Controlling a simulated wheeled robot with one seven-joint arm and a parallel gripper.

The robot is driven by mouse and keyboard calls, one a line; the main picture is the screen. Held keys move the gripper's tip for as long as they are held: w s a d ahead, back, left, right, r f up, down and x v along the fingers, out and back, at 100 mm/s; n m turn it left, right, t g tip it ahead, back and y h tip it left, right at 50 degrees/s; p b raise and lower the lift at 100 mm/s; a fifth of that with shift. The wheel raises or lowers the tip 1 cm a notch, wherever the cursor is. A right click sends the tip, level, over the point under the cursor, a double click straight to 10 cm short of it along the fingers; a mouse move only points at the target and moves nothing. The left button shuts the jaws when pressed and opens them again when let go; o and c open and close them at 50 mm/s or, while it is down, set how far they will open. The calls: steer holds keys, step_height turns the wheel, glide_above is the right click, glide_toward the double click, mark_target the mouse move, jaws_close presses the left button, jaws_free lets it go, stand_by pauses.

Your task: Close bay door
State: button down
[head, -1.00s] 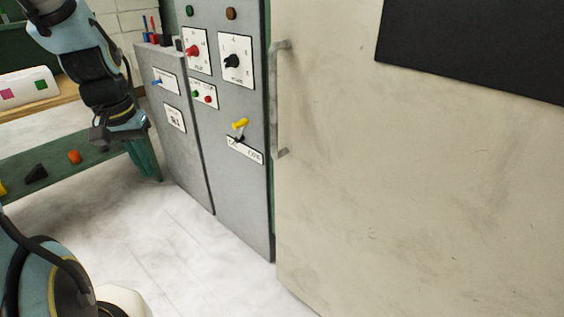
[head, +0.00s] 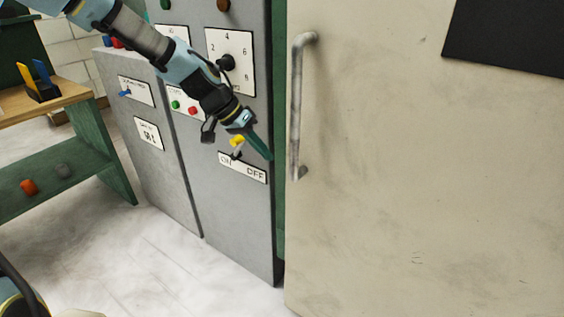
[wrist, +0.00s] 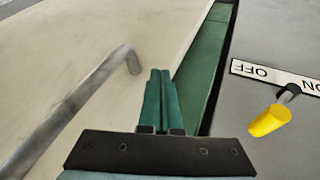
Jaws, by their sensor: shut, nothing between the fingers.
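The bay door (head: 400,180) is a large cream panel filling the right of the head view. It carries a vertical grey bar handle (head: 296,110) near its left edge. In the wrist view the door (wrist: 90,40) lies at left with the handle (wrist: 75,105) crossing it. A dark green gap (wrist: 207,65) shows between the door edge and the grey cabinet. My gripper (head: 268,156) is shut and empty, in front of the cabinet's right edge, left of the handle. In the wrist view its green fingers (wrist: 160,75) are together, between the handle and the gap; I cannot tell whether they touch the door.
The grey control cabinet (head: 240,215) stands left of the door. Its yellow toggle switch (head: 237,141), above an ON/OFF label (head: 243,167), is close to my gripper. A green bench (head: 80,175) with a wooden top stands at left. The pale floor (head: 150,265) is clear.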

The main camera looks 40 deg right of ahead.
steer(key=shift+s+d+f+p, duration=0.35)
steer(key=shift+s+f, duration=0.1)
steer(key=shift+s, duration=0.35)
steer(key=shift+s+d+f+p, duration=0.3)
steer(key=shift+s+f, duration=0.15)
steer(key=shift+s, duration=0.3)
steer(key=shift+s+d+f+p, duration=0.35)
steer(key=shift+s+f, duration=0.1)
steer(key=shift+s, duration=0.35)
